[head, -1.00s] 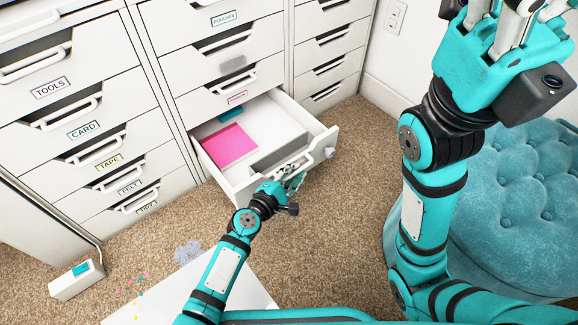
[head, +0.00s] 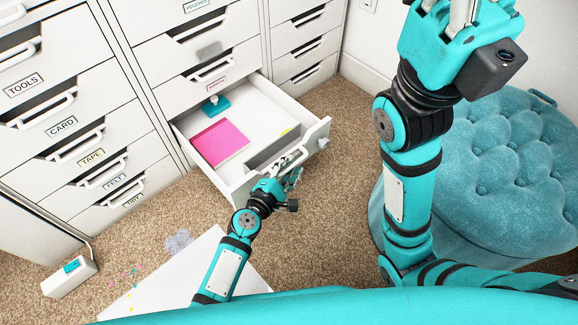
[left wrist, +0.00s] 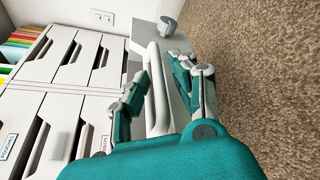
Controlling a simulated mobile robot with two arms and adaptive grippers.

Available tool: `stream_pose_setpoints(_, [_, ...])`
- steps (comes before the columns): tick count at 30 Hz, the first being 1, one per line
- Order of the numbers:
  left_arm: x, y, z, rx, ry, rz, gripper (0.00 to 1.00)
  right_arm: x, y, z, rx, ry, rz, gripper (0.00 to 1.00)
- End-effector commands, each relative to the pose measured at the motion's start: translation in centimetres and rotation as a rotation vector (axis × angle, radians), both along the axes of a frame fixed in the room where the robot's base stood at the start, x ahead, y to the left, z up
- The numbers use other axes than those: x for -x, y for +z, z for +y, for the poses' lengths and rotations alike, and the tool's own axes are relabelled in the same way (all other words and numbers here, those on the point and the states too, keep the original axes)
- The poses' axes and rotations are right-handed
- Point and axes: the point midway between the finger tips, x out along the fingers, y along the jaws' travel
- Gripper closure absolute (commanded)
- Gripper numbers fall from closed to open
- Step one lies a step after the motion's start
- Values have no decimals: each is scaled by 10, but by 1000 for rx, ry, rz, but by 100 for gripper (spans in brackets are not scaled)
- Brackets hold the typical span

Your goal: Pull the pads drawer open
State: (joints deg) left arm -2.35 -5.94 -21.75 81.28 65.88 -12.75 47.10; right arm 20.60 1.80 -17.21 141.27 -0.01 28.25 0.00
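The open drawer (head: 180,138) slants out of the middle white cabinet. It holds a pink pad (head: 219,143), a teal item with a pale knob (head: 215,106) at the back and a small yellow piece near the right side. Its white handle (head: 291,160) is on the front. My left gripper also shows at the drawer front in the head view (head: 289,172). My right gripper (head: 450,15) is raised, its fingertips cut off by the top edge.
Shut drawers labelled TOOLS, CARD and TAPE (head: 91,157) stand left. A teal tufted ottoman (head: 510,160) is at the right. A white sheet (head: 165,275) and a small white box (head: 68,277) lie on the carpet. Carpet right of the drawer is clear.

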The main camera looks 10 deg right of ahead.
Motion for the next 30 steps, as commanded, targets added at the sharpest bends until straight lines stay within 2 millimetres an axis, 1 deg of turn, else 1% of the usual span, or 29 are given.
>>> stream_pose_setpoints(8, [0,0,0,0,0,0,66,3,2,0,-2,1,-9,44])
stream_pose_setpoints(12, [6,2,5,-1,1,-1,66,3,2,-1,-3,0,-9,44])
stream_pose_setpoints(14, [13,3,10,-1,1,-1,66,2,1,-1,-2,0,-8,44])
stream_pose_setpoints(17, [29,6,21,-1,2,1,66,2,1,-1,-1,0,-7,44])
stream_pose_setpoints(24, [70,17,49,-2,0,2,66,2,1,0,-1,0,-5,44])
stream_pose_setpoints(27, [83,21,58,-2,0,1,66,2,1,0,0,-1,-5,44])
stream_pose_setpoints(30, [91,23,64,-3,-1,1,66,2,1,0,0,-1,-5,44])
